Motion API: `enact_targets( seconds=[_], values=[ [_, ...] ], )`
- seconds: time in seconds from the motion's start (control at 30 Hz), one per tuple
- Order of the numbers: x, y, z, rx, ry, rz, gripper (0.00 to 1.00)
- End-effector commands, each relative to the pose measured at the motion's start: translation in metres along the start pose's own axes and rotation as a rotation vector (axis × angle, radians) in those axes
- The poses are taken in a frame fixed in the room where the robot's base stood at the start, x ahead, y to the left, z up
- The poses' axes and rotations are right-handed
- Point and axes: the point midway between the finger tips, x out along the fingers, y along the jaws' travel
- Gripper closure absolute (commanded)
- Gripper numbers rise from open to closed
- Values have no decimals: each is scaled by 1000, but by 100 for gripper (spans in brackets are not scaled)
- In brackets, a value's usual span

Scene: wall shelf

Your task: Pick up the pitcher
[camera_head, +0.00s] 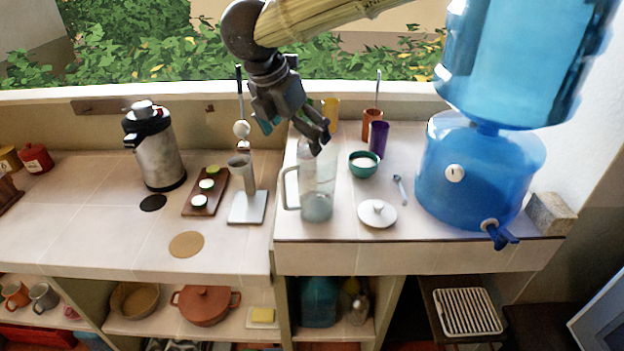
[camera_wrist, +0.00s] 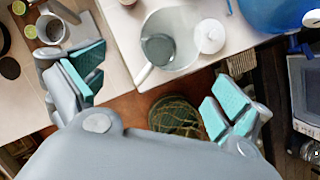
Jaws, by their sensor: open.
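The pitcher (camera_head: 318,190) is a clear glass-like jug standing upright on the raised right part of the counter, near its front edge, with its handle on the left side. It also shows from above in the wrist view (camera_wrist: 172,42), its handle pointing down-left. My gripper (camera_head: 319,141) is over the pitcher's upper part in the head view and hides some of its rim. In the wrist view my gripper (camera_wrist: 152,92) has its teal-padded fingers spread wide, with nothing held between them. The pitcher appears beyond the fingers there, and I see no contact.
A white lid (camera_head: 377,214) lies just right of the pitcher. A blue water dispenser (camera_head: 470,175) stands right; a metal stand (camera_head: 247,207) stands left.

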Motion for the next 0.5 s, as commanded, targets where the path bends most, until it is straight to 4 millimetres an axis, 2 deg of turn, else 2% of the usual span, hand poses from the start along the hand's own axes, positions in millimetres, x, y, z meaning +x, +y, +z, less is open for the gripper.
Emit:
enact_targets(
  seconds=[0.33,0.5],
  values=[
    [41,-2,2,0,1,-4,0],
    [54,-2,2,-1,0,-1,0]
  ],
)
